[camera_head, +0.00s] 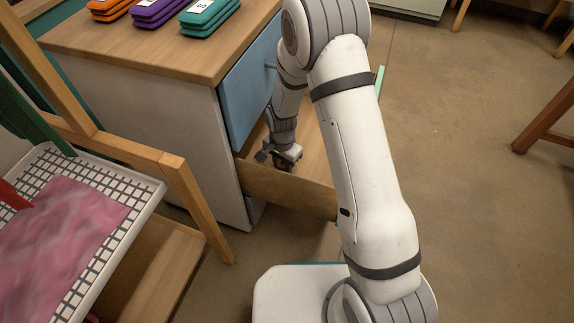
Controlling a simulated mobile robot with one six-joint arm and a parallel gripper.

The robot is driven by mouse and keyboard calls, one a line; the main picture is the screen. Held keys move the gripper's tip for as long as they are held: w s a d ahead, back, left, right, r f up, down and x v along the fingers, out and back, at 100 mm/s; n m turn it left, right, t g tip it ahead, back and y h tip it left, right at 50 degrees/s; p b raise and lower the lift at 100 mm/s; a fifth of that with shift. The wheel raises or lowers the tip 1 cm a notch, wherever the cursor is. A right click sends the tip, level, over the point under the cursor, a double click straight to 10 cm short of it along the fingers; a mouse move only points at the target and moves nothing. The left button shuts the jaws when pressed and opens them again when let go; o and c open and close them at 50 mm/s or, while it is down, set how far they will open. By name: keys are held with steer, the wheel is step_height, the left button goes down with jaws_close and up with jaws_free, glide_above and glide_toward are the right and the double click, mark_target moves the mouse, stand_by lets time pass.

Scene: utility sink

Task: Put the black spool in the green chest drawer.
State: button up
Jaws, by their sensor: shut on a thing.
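The green chest drawer (285,190) stands pulled out low on the cabinet. Its wooden side wall faces me, and a sliver of its green front (379,77) shows past my arm. My gripper (280,158) points down inside the drawer's outline, near the side wall and close to the cabinet. It is shut on a small dark thing, which fits the black spool; it is mostly hidden by the fingers. I cannot tell whether it touches the drawer's floor.
Orange, purple and teal stacks (210,17) lie on the cabinet top (150,45). A wooden rack with a white grid tray (140,195) and pink cloth (65,225) stands at left.

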steer(key=shift+f, duration=0.1)
steer(key=o, duration=0.9)
steer(key=shift+o, duration=0.2)
